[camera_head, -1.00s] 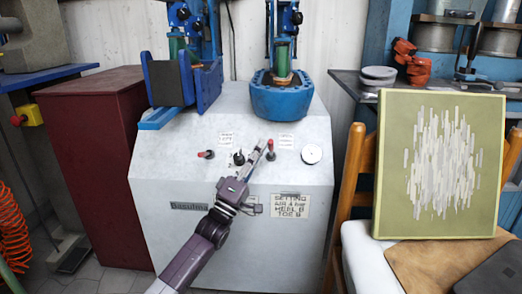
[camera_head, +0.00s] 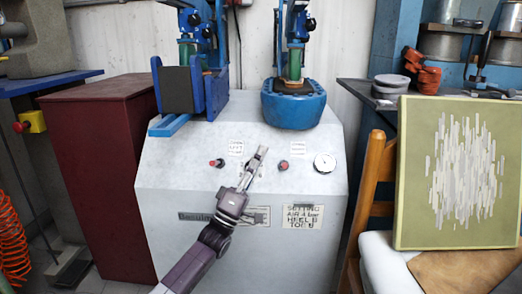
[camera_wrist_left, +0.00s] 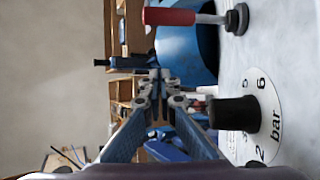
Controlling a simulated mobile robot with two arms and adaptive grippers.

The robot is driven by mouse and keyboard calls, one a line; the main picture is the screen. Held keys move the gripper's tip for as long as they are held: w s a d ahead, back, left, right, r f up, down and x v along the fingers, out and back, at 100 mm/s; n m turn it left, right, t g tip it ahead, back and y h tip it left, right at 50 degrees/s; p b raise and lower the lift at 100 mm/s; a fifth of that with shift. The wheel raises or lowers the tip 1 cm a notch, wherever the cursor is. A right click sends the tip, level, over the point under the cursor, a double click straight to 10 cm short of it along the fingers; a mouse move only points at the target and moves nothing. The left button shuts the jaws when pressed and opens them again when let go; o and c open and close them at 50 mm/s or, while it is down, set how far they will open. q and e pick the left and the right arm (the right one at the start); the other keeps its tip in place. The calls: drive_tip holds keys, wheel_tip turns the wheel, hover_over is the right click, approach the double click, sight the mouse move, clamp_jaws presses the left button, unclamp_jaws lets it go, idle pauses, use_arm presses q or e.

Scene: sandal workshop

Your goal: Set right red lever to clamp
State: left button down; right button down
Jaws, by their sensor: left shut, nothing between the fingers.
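The right red lever (camera_head: 284,164) is on the sloped front of the grey-white machine (camera_head: 165,165), left of the round gauge. In the left wrist view, its red handle (camera_wrist_left: 170,17) sticks out from the panel, joined by a metal shaft to a dark base. My left gripper (camera_head: 260,155) is shut and empty. It is left of the lever and apart from it. In the left wrist view, the fingertips (camera_wrist_left: 166,88) are together, beside the black pressure knob (camera_wrist_left: 235,114) with its "bar" dial. My right gripper is not in view.
A second red lever (camera_head: 217,162) is on the panel to the left. The gauge (camera_head: 325,163) is to the right. A blue clamp head (camera_head: 293,104) stands above the panel. A wooden chair with a green picture (camera_head: 455,180) is at the right, and a dark red cabinet (camera_head: 110,170) at the left.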

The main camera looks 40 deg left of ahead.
use_arm(q)
drive_tip(key=w+f+p+v, duration=0.1)
drive_tip(key=v, duration=0.7)
drive_tip(key=shift+s+f, duration=0.15)
drive_tip(key=shift+f, duration=0.15)
drive_tip(key=shift+a, duration=0.1)
